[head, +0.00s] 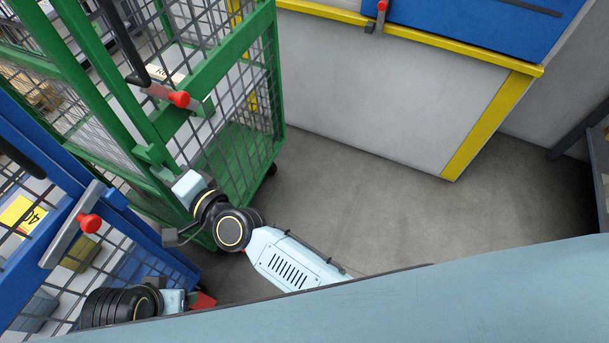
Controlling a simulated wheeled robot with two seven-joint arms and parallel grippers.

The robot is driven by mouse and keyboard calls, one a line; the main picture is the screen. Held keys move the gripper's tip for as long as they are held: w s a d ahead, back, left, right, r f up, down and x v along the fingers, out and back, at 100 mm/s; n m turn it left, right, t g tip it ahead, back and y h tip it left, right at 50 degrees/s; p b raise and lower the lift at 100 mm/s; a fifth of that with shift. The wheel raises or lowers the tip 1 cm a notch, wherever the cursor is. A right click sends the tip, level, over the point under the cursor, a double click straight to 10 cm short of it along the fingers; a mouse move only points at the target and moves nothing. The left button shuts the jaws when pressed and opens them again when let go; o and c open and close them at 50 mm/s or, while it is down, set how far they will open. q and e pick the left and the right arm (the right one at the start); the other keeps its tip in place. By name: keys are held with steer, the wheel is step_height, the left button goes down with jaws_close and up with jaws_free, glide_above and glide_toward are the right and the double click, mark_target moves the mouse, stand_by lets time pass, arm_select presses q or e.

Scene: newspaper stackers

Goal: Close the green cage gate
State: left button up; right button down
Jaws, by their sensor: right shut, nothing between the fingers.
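The green cage (277,75) stands at the upper left, with mesh panels in a green frame. A latch with a red knob (179,99) sits on a green bar of it. I cannot tell how far its gate stands open. My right gripper (178,178) is shut and empty at the cage's near upright, close to a small green bracket (155,158). I cannot tell if it touches the frame, and its fingertips are hard to make out. My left gripper (174,300) shows only in part at the bottom left, and its fingers are not clear.
A blue cage (40,268) with a red-knobbed latch (88,223) stands at the lower left, close to the green one. A grey and yellow machine with a blue panel (470,25) is at the back. Grey floor (370,200) is clear right of the green cage.

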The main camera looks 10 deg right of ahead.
arm_select(q)
steer(key=shift+s+a, duration=0.1)
steer(key=shift+s, duration=0.05)
arm_select(e)
steer(key=shift+w+a, duration=0.25)
steer(key=shift+a, duration=0.05)
arm_select(q)
steer(key=shift+r, duration=0.1)
steer(key=shift+r, duration=0.1)
arm_select(e)
steer(key=shift+s+d, duration=0.1)
arm_select(q)
steer(key=s+a+f+p, duration=0.1)
steer(key=a+f+p, duration=0.2)
steer(key=f, duration=0.5)
steer(key=shift+s+a+f+g+y, duration=0.2)
steer(key=shift+s+a+g+y, duration=0.1)
arm_select(e)
steer(key=s+d, duration=0.4)
steer(key=s, duration=0.8)
steer(key=shift+d, duration=0.35)
